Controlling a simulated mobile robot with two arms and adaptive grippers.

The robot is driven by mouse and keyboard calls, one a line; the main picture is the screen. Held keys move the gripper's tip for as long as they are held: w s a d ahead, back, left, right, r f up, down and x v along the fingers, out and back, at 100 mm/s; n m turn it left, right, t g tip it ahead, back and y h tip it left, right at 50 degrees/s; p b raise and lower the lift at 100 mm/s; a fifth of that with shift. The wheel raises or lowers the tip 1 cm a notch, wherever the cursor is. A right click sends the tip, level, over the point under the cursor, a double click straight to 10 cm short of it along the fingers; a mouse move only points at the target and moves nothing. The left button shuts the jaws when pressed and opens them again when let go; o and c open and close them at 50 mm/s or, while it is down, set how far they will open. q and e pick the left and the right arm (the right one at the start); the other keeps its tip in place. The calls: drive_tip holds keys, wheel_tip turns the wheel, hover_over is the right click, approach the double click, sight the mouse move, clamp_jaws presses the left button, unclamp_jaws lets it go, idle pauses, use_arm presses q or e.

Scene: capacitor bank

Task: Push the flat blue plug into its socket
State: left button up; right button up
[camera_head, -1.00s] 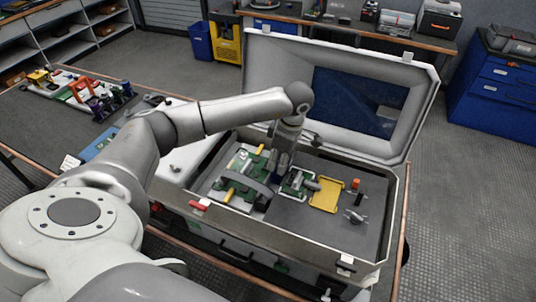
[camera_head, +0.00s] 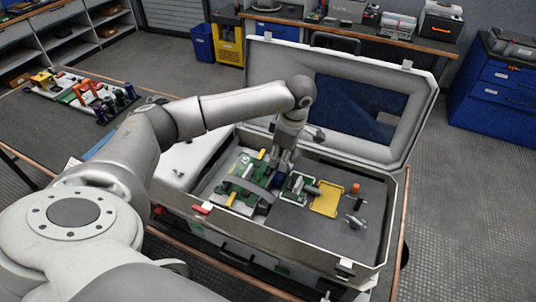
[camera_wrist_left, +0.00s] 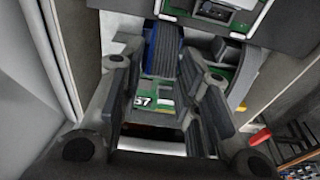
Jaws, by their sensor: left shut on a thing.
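My left gripper (camera_head: 281,171) reaches down into the open case, between the larger green circuit board (camera_head: 246,163) and the smaller green board. It is shut on the blue plug (camera_head: 278,182), which shows low at its fingertips. In the left wrist view the plug (camera_wrist_left: 163,48) is dark blue and ribbed, between the far ends of the finger pads. Behind the fingers lies a green board (camera_wrist_left: 168,89) marked "57". The socket cannot be made out, and I cannot tell whether the plug touches it. My right gripper is not in view.
The case's front wall (camera_head: 285,240) and raised lid (camera_head: 425,100) enclose the work area. A smaller green board (camera_head: 299,188), a yellow tray (camera_head: 327,199) and small orange and black parts lie to the right.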

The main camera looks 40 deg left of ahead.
use_arm(q)
drive_tip(key=shift+a, duration=0.15)
drive_tip(key=shift+s+a+b, duration=0.25)
drive_tip(key=shift+a+b, duration=0.05)
drive_tip(key=shift+a, duration=0.6)
drive_tip(key=shift+s+a+b, duration=0.2)
drive_tip(key=shift+a+b, duration=0.05)
drive_tip(key=shift+a, duration=0.65)
drive_tip(key=shift+f, duration=0.15)
drive_tip(key=shift+f+b, duration=0.8)
drive_tip(key=shift+f+b, duration=0.5)
drive_tip(key=shift+f, duration=0.1)
drive_tip(key=o, duration=1.1)
drive_tip(key=shift+r, duration=0.1)
